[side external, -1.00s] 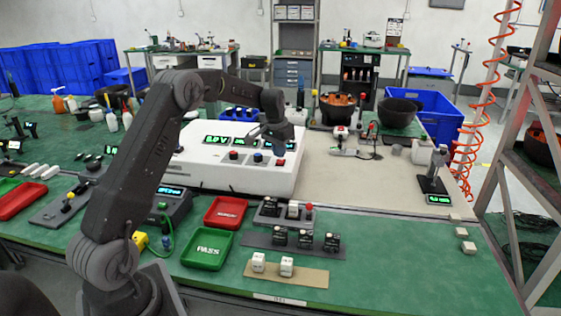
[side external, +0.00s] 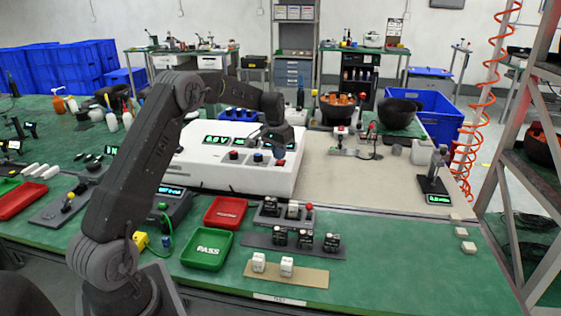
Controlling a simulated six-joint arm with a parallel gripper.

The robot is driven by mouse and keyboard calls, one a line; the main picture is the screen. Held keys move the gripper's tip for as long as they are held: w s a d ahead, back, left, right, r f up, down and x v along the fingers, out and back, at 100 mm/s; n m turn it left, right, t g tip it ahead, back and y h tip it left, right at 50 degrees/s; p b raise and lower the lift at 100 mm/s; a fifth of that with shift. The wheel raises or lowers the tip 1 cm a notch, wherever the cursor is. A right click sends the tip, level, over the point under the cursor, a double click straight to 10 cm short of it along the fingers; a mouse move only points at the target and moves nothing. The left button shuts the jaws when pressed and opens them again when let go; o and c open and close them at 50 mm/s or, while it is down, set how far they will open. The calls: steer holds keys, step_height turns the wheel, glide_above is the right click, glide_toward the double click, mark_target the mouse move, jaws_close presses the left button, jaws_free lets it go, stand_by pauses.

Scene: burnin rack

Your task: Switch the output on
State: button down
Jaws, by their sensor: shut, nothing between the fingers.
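The white bench power supply (side external: 215,175) stands in the middle of the bench, with green lit displays (side external: 217,141) on its sloping top. A dark knob (side external: 234,154), a blue knob (side external: 258,156) and a red knob or button (side external: 281,162) sit in a row along its front. My gripper (side external: 276,147) is shut and empty. It hangs over the right part of the supply, close above the blue and red controls. I cannot tell whether it touches anything. My gripper covers part of the right-hand displays, and I cannot make out which control is the output switch.
A red tray (side external: 226,212) and a green PASS tray (side external: 207,250) lie in front of the supply. Small dark modules (side external: 304,240) and white cubes (side external: 287,266) sit to their right. A beige mat (side external: 350,182) right of the supply is mostly clear.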

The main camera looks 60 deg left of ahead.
steer(key=shift+f, duration=0.75)
stand_by(0.3)
steer(key=shift+r, duration=3.55)
steer(key=shift+d+r, duration=0.1)
